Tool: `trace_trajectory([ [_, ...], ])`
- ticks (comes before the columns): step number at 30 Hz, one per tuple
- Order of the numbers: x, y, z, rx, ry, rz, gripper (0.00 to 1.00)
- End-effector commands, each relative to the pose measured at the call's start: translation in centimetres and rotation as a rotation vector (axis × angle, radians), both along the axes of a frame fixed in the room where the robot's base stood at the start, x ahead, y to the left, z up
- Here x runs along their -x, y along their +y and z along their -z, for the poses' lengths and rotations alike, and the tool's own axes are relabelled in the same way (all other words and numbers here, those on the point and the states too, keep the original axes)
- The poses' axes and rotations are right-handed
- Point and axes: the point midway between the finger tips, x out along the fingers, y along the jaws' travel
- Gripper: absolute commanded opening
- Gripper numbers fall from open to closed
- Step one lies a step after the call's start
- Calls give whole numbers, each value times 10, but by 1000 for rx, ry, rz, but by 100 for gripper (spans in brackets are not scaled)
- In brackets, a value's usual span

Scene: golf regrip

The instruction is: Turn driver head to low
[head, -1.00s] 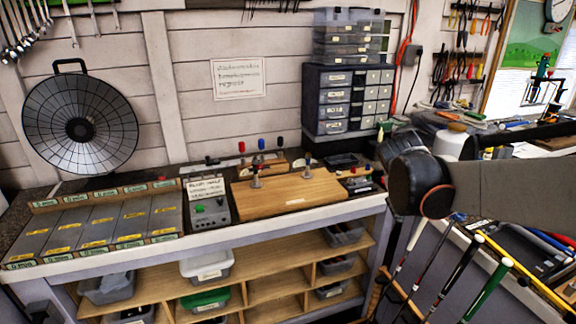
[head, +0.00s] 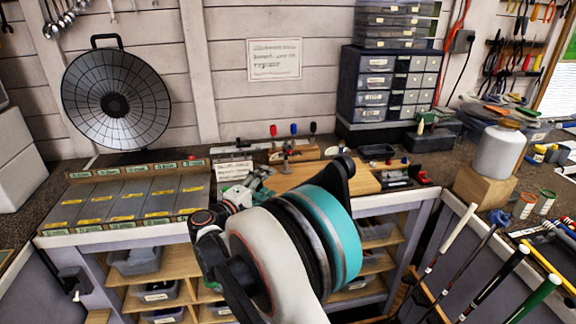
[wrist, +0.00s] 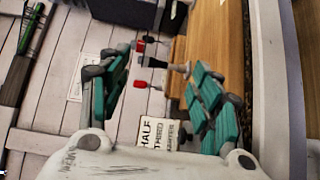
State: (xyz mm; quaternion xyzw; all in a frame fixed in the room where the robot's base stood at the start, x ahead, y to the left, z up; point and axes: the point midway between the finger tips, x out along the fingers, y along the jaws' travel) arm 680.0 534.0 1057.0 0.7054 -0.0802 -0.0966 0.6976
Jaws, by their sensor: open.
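I cannot clearly pick out the driver head or a low setting. A small sign (head: 234,170) stands at the back of the workbench, and the control box below it is mostly hidden behind my gripper (head: 262,182). In the wrist view the sign (wrist: 160,132) shows between and below the teal fingers of my gripper (wrist: 160,78). The fingers are apart with nothing between them. Red-handled pieces (wrist: 139,84) and a metal post (wrist: 180,69) at the wooden board show beyond the fingers, apart from them.
The wooden board (head: 372,183) lies right of my gripper, partly covered by my arm. A drawer cabinet (head: 392,85), a white bottle (head: 497,148) on a wooden block and several club shafts (head: 487,268) stand to the right.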

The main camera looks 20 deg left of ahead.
Motion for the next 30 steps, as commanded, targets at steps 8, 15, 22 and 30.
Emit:
trace_trajectory([
  [8, -10, 9, 4, 16, -24, -14, 58],
  [15, -55, -3, 5, 16, -22, -12, 58],
  [22, -96, -13, 5, 15, -22, -14, 58],
  [30, -123, -19, 4, 14, -21, -14, 58],
])
